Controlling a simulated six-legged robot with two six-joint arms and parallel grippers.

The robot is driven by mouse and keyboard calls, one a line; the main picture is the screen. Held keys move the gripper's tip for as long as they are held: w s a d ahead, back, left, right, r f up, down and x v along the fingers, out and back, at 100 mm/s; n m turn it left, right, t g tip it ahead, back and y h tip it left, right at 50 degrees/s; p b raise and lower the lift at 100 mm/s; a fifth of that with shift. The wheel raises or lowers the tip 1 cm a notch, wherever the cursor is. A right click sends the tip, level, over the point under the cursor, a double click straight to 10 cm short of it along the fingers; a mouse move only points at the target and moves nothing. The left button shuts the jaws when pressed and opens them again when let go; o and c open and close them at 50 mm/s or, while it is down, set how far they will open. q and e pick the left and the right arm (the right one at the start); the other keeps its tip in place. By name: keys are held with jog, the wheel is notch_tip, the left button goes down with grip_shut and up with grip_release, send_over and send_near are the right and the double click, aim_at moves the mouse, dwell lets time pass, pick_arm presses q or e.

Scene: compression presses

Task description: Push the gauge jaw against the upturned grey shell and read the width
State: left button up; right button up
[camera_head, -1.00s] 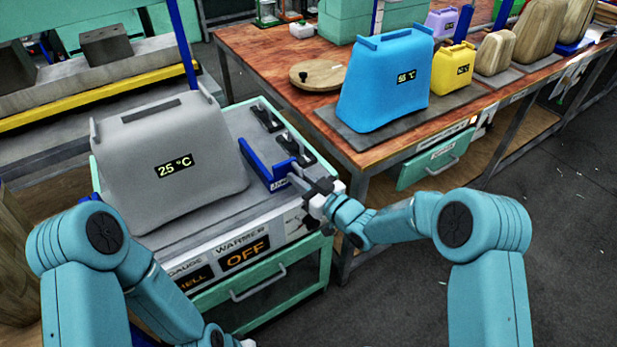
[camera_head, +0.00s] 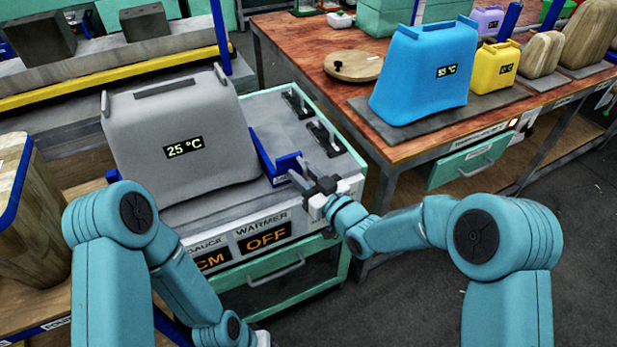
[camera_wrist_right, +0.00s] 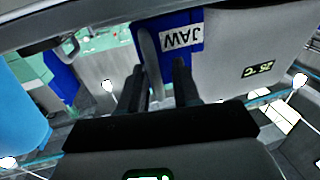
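The upturned grey shell (camera_head: 180,148), marked 25 °C, stands on the gauge bench (camera_head: 285,115); it also shows in the right wrist view (camera_wrist_right: 228,50). The blue gauge jaw (camera_head: 284,166), labelled JAW in the right wrist view (camera_wrist_right: 180,40), stands close along the shell's right side; I cannot tell whether they touch. My right gripper (camera_head: 302,178) is at the jaw's front end. Its two dark fingers (camera_wrist_right: 158,75) are apart, with a grey bar beside the jaw showing near the gap. The orange gauge display (camera_head: 214,261) reads CM; its number is hidden behind my left arm.
The warmer display (camera_head: 265,237) reads OFF. Black clamps (camera_head: 322,137) sit on the bench's right side. A wooden table (camera_head: 300,45) at the right holds a blue shell (camera_head: 425,75) and a yellow one (camera_head: 495,68). A wooden form (camera_head: 30,215) stands at the left.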

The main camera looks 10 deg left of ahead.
jog(key=b+v, duration=0.2)
jog(key=v, duration=1.4)
jog(key=shift+s, duration=0.2)
jog(key=s+d+f+m+g+h+p, duration=0.2)
jog(key=f+m+h+p, duration=0.1)
jog(key=f+p, duration=0.15)
jog(key=s+d+f+m+g+h+p, duration=0.2)
jog(key=d+f+p, duration=0.1)
jog(key=f, duration=0.3)
jog(key=s+d+f+m+g+h, duration=0.1)
jog(key=s+f+g, duration=0.3)
jog(key=s, duration=0.4)
jog(key=s+d+f+m+g+h, duration=0.1)
jog(key=s+f+m+g+h, duration=0.1)
jog(key=s+f+m+g, duration=0.2)
jog(key=s+f, duration=0.2)
jog(key=s, duration=0.2)
jog(key=shift+d+f+m+g+p, duration=0.2)
jog(key=shift+f+m+g+p, duration=0.1)
jog(key=shift+g+p, duration=0.1)
